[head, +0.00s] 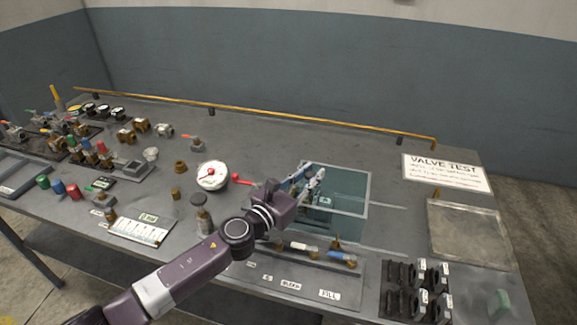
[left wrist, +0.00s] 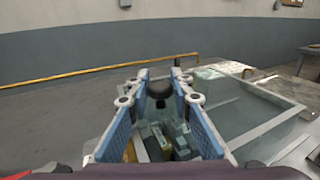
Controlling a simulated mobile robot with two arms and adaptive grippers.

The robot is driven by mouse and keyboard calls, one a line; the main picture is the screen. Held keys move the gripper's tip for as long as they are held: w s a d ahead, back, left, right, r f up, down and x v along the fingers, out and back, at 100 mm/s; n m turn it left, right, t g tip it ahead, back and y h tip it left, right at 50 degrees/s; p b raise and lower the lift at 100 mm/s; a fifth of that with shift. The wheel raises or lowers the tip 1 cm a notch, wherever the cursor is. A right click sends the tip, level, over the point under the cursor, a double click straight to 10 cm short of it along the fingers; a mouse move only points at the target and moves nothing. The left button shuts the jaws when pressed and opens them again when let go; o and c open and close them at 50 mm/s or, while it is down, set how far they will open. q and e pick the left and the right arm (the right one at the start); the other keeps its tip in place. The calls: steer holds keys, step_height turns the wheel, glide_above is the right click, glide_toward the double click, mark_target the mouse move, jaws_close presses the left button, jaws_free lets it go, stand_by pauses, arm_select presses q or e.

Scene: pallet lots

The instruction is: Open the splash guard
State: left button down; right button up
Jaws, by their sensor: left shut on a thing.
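The splash guard (head: 350,184) is a clear, teal-tinted panel with a pale frame, right of the middle of the bench. It also shows in the left wrist view (left wrist: 240,112), to the right of the fingers. My left gripper (head: 312,180) is at the guard's left part in the head view. In the left wrist view its blue fingers (left wrist: 160,88) are shut on a dark round knob (left wrist: 158,89). Metal fixture parts (left wrist: 165,138) show below the knob. The fingers hide part of the guard's left edge. My right gripper is not in view.
A yellow rail (head: 255,109) runs along the bench's back edge. A white gauge (head: 212,175) and a red-handled part (head: 241,181) are left of the guard. The VALVE TEST sign (head: 446,172) and a clear tray (head: 468,234) are at right. Black holders (head: 417,290) stand in front.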

mark_target(353, 191)
arm_select(q)
steer(key=s+d, duration=0.1)
steer(key=d, duration=0.2)
steer(key=s+d, duration=0.1)
steer(key=d, duration=0.3)
steer(key=s+d+p, duration=0.1)
steer(key=d, duration=0.3)
steer(key=shift+s, duration=0.35)
steer(key=c, duration=1.7)
jaws_free()
steer(key=shift+c, duration=0.2)
steer(key=shift+a, duration=0.15)
steer(key=v, duration=1.2)
